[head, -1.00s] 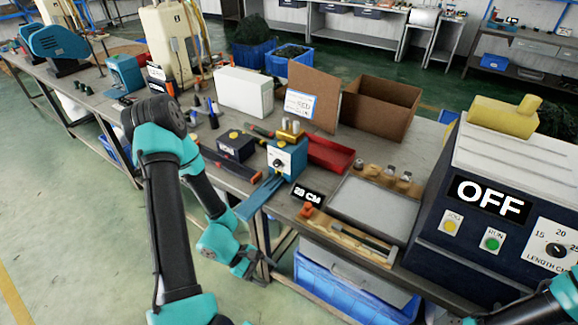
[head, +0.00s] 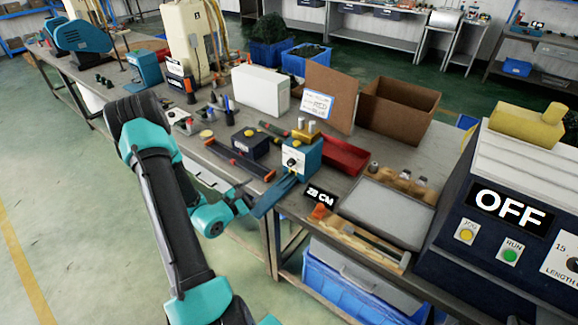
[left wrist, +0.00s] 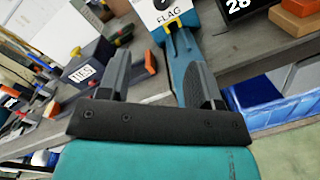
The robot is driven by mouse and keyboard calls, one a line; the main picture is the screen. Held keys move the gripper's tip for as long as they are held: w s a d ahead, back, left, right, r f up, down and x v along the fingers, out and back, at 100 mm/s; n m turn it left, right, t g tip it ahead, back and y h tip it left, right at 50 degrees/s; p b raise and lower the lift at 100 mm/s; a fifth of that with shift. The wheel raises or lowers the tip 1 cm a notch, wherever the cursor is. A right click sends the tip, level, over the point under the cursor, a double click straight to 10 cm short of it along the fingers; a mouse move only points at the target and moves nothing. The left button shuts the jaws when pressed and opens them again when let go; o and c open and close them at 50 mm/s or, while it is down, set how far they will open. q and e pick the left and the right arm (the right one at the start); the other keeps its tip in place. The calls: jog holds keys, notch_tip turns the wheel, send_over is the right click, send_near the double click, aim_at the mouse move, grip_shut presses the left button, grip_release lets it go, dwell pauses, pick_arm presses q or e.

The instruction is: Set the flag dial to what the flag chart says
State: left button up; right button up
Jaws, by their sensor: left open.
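The flag dial (head: 293,162) is a dark knob on the white face of a small blue machine (head: 306,158) on the bench. In the left wrist view the dial's white plate (left wrist: 168,12), lettered FLAG, is cut off by the top edge, so its setting cannot be read. A white sheet with small writing (head: 316,103) is on the cardboard panel; I cannot tell if it is the flag chart. My left gripper (head: 244,205) is open and empty, in front of the bench edge, short of the dial. Its fingers (left wrist: 160,80) are spread below the FLAG plate. My right gripper is not in view.
The blue machine's long bar (head: 273,196) sticks out past the bench edge near my left gripper. A 28 CM sign (head: 320,198) stands right of it. A dark TIES box (left wrist: 88,68) is to the left. A red tray (head: 345,157) lies behind.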

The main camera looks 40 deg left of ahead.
aim_at(289, 164)
pick_arm(q)
jog(key=shift+w, duration=0.15)
jog(key=w, duration=1.7)
jog(key=shift+a, duration=0.15)
jog(key=shift+c, duration=0.3)
jog(key=c, duration=0.9)
jog(key=shift+o, duration=0.2)
